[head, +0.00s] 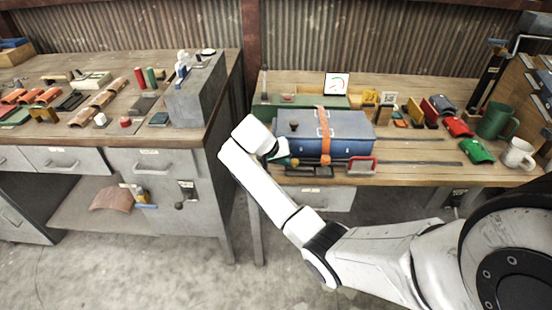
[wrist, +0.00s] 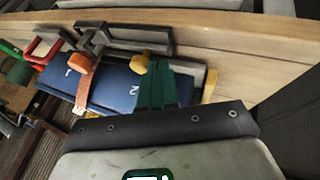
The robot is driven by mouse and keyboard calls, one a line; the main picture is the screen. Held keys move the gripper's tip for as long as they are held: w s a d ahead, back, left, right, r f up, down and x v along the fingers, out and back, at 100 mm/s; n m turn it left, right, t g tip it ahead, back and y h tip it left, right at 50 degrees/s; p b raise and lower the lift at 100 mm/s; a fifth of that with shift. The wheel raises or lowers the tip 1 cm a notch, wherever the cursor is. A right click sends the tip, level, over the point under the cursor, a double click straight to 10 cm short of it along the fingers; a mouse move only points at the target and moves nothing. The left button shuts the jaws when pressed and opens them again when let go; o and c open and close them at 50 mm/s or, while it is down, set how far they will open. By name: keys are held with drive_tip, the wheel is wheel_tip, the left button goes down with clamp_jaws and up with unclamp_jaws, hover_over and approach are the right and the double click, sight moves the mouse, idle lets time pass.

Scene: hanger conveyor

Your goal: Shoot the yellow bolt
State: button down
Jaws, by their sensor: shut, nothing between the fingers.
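My gripper (head: 283,161) is at the front left of the blue case (head: 345,148) on the right bench. In the wrist view its green fingers (wrist: 158,82) are shut with nothing between them. A yellow knob (wrist: 140,63), likely the yellow bolt's end, lies just left of the fingertips; I cannot tell whether they touch. A yellow-orange piece (wrist: 210,84) shows to their right; whether it joins the knob is hidden. An orange strap (head: 325,124) crosses the case, ending in an orange piece (wrist: 85,64).
A red handle frame (head: 360,166) stands at the case's front right. Green and white mugs (head: 518,154) and coloured pieces crowd the bench's right side. A grey box (head: 197,92) stands on the left bench. A gap separates the benches.

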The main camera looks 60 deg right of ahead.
idle(0.3)
drive_tip(key=s+p, duration=0.1)
drive_tip(key=s+d+p, duration=0.1)
drive_tip(key=s, duration=0.2)
drive_tip(key=shift+s+d+r+p, duration=0.1)
drive_tip(key=shift+d+p, duration=0.2)
drive_tip(key=shift+p, duration=0.1)
drive_tip(key=shift+s+d, duration=0.15)
drive_tip(key=shift+s, duration=0.15)
